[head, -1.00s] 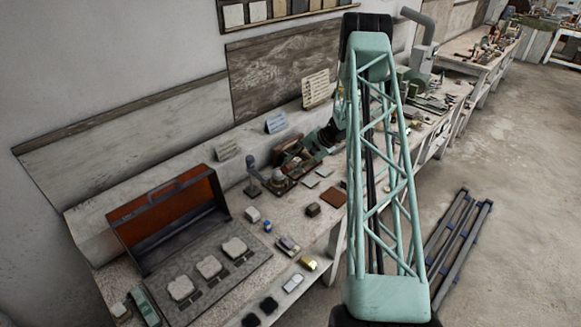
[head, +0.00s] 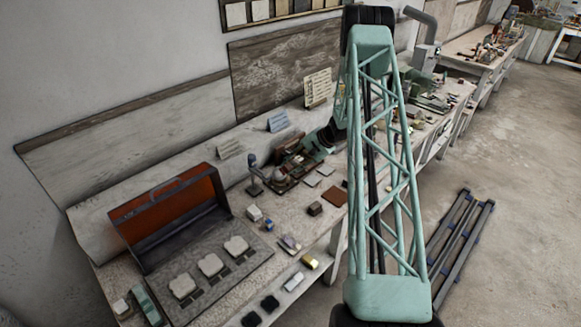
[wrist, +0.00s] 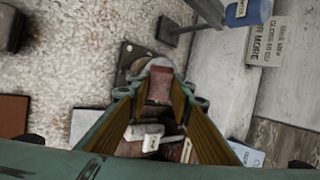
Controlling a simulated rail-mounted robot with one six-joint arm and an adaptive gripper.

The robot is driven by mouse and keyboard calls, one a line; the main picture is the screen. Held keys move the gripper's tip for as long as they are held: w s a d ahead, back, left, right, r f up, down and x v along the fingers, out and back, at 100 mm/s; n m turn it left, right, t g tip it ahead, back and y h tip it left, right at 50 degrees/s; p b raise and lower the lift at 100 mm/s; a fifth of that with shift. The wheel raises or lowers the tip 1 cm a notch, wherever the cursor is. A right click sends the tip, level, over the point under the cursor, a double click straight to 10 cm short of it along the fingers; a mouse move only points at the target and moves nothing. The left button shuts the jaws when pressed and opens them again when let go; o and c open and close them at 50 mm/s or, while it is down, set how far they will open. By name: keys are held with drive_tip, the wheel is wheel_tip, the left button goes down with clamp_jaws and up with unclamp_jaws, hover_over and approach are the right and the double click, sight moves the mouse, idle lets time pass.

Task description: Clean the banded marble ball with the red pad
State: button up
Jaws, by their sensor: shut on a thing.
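My gripper (wrist: 160,98) is shut on the red pad (wrist: 160,86), a dull red block between the fingertips in the wrist view. Just beyond the pad, a pale grey rounded top shows, likely the banded marble ball (wrist: 160,64). The pad looks close against it; I cannot tell for sure whether they touch. The ball's bands cannot be made out, and the pad and fingers hide much of it. It sits over a dark brown plate (wrist: 128,53).
A dark stand (head: 254,181) is close to the left of my gripper. An orange-lined open case (head: 170,205) and a grey board with white blocks (head: 205,290) lie further left. Small blocks are scattered along the front. Cards (head: 277,122) stand at the back.

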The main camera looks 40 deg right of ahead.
drive_tip(key=shift+s+a+f, duration=0.1)
drive_tip(key=shift+s+a, duration=0.05)
drive_tip(key=shift+a, duration=0.15)
drive_tip(key=shift+d, duration=0.2)
drive_tip(key=shift+w+d, duration=0.25)
drive_tip(key=shift+d, duration=0.4)
drive_tip(key=shift+d, duration=0.1)
drive_tip(key=shift+w+d+f, duration=0.25)
drive_tip(key=shift+w+d, duration=0.05)
drive_tip(key=shift+d, duration=0.3)
idle(0.6)
drive_tip(key=shift+a, duration=0.15)
drive_tip(key=shift+s+a+r, duration=0.15)
drive_tip(key=shift+s+a, duration=0.05)
drive_tip(key=shift+a, duration=0.4)
